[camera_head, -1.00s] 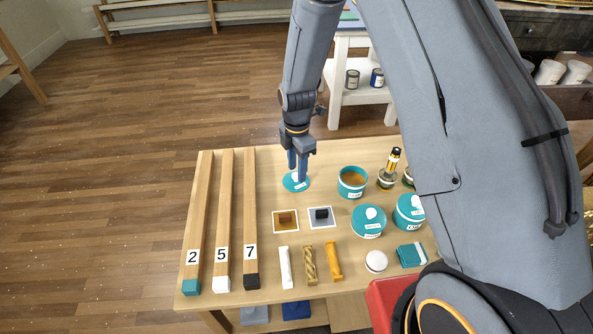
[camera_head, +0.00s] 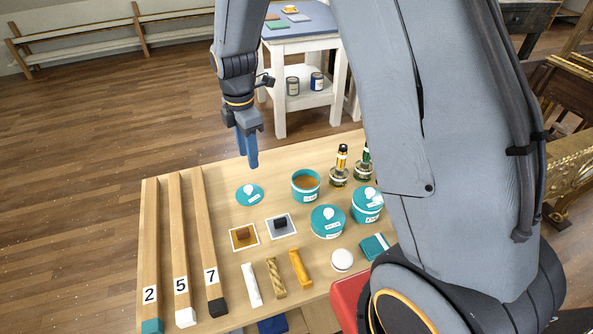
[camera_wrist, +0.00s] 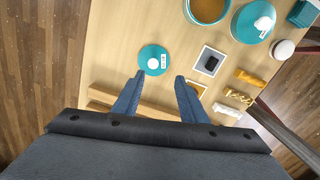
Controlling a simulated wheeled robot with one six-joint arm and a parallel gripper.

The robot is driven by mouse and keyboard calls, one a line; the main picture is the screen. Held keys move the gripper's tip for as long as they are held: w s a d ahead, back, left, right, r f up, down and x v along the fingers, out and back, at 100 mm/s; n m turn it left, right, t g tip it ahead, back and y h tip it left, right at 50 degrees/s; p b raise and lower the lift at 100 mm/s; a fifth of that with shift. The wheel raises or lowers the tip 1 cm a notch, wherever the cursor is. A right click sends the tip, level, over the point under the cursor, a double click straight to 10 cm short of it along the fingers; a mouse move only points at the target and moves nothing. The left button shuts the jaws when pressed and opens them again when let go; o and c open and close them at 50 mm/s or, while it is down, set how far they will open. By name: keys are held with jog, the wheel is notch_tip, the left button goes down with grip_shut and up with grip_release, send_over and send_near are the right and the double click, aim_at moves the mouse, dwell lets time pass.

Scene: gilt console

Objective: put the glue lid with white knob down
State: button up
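The teal glue lid with a white knob (camera_head: 250,195) lies flat on the wooden table, knob up, left of the open glue pot (camera_head: 306,187). It also shows in the wrist view (camera_wrist: 154,60), beyond my fingertips and apart from them. My gripper (camera_head: 251,167) is raised above the table behind the lid. In the wrist view its two blue fingers (camera_wrist: 159,76) are spread with nothing between them. The pot has brown contents and no lid on it.
Two teal lidded pots (camera_head: 328,221) (camera_head: 367,204) stand to the right, with brush bottles (camera_head: 339,167) behind. Two small framed squares (camera_head: 244,236) (camera_head: 281,226) lie in front of the lid. Long numbered bars (camera_head: 178,250) lie at the left. A white-legged stand (camera_head: 304,42) is behind.

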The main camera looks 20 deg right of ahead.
jog(key=s+d+r+m, duration=0.3)
jog(key=s+d+m, duration=0.2)
jog(key=s+m, duration=0.5)
jog(key=s+d+r+m, duration=0.3)
jog(key=s+d+m, duration=0.2)
jog(key=s+m, duration=0.5)
jog(key=shift+s+r+m, duration=0.25)
jog(key=shift+s+m, duration=0.05)
jog(key=shift+m, duration=0.1)
jog(key=shift+d, duration=0.1)
